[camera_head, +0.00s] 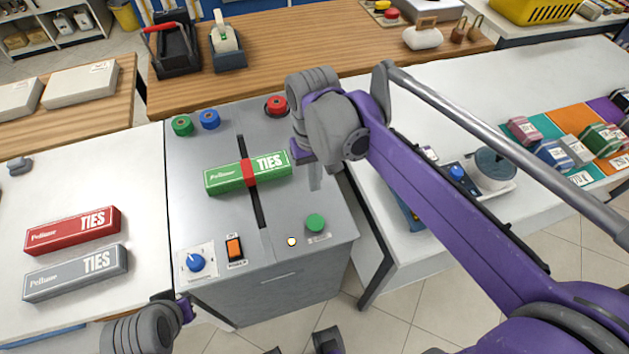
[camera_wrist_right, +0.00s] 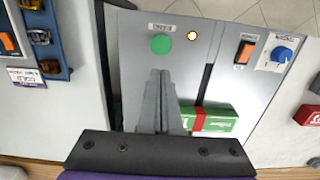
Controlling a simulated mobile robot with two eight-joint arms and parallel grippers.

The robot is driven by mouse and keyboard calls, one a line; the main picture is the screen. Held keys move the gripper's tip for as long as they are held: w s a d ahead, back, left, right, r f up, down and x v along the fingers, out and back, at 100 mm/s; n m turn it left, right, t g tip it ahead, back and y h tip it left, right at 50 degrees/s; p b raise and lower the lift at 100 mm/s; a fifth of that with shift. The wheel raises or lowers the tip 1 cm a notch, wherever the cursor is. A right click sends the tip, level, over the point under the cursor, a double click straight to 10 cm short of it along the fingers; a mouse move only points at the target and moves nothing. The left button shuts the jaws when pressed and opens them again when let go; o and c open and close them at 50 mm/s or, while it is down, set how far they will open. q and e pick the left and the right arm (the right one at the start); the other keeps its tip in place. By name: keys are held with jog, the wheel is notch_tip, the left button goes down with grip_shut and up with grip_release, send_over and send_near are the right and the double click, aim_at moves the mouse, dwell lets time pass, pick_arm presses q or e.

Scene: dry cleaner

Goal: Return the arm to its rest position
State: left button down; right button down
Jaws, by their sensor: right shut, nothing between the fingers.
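My right arm reaches in from the right in the head view. Its gripper (camera_head: 315,178) points down over the right part of the grey machine, beside the green TIES box. In the right wrist view the right gripper's fingers (camera_wrist_right: 158,75) are together with nothing between them. The green TIES box (camera_head: 225,178) with a red band lies across the dark slot of the grey machine; it also shows in the right wrist view (camera_wrist_right: 222,124), partly hidden by the gripper. My left arm shows at the bottom left in the head view; its fingers are not clear.
The grey machine (camera_head: 200,230) carries a green button (camera_head: 316,222), an orange switch (camera_head: 234,248) and a blue knob (camera_head: 195,262). Red (camera_head: 70,231) and grey (camera_head: 75,273) TIES boxes lie on the left table. Coloured spools stand behind. A wooden counter (camera_head: 300,62) runs along the back.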

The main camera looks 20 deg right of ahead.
dwell(0.3)
jog(key=s+d+f+t+p, duration=0.1)
jog(key=s+f+t, duration=0.1)
jog(key=s, duration=0.3)
jog(key=s+d+f+t+p, duration=0.1)
jog(key=s+f+t+p, duration=0.1)
jog(key=s, duration=0.4)
jog(key=shift+d+f+t, duration=0.4)
jog(key=shift+f+t, duration=0.4)
jog(key=shift+t, duration=0.2)
dwell(3.2)
